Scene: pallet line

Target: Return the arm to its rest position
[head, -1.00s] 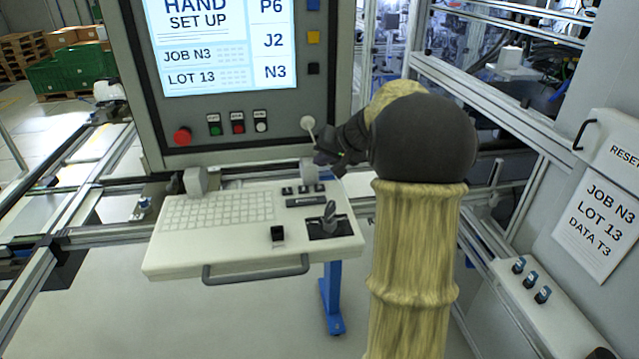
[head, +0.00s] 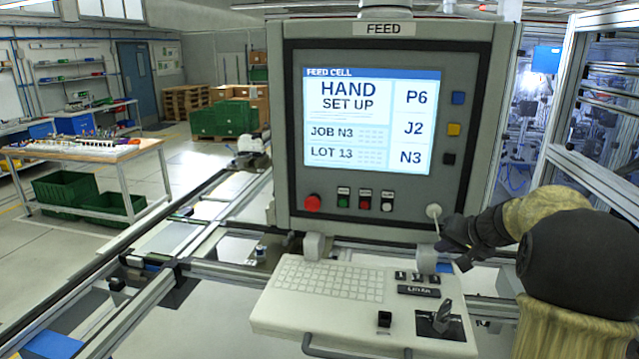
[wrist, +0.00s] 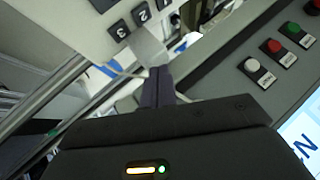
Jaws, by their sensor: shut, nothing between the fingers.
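My arm (head: 575,265) rises at the right of the head view, its forearm bent left toward the control panel. My gripper (head: 462,250) is at the panel's lower right, just above the keyboard shelf. In the wrist view my gripper's dark fingers (wrist: 158,86) are together with nothing between them. The fingertips are close to the panel's lower edge; whether they touch anything is unclear.
The panel (head: 385,187) carries a lit screen (head: 350,150), a red button (head: 312,202) and a pale knob (head: 433,211). The keyboard shelf (head: 350,322) with a joystick (head: 440,314) lies below my gripper. An aluminium frame (head: 600,185) stands at right.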

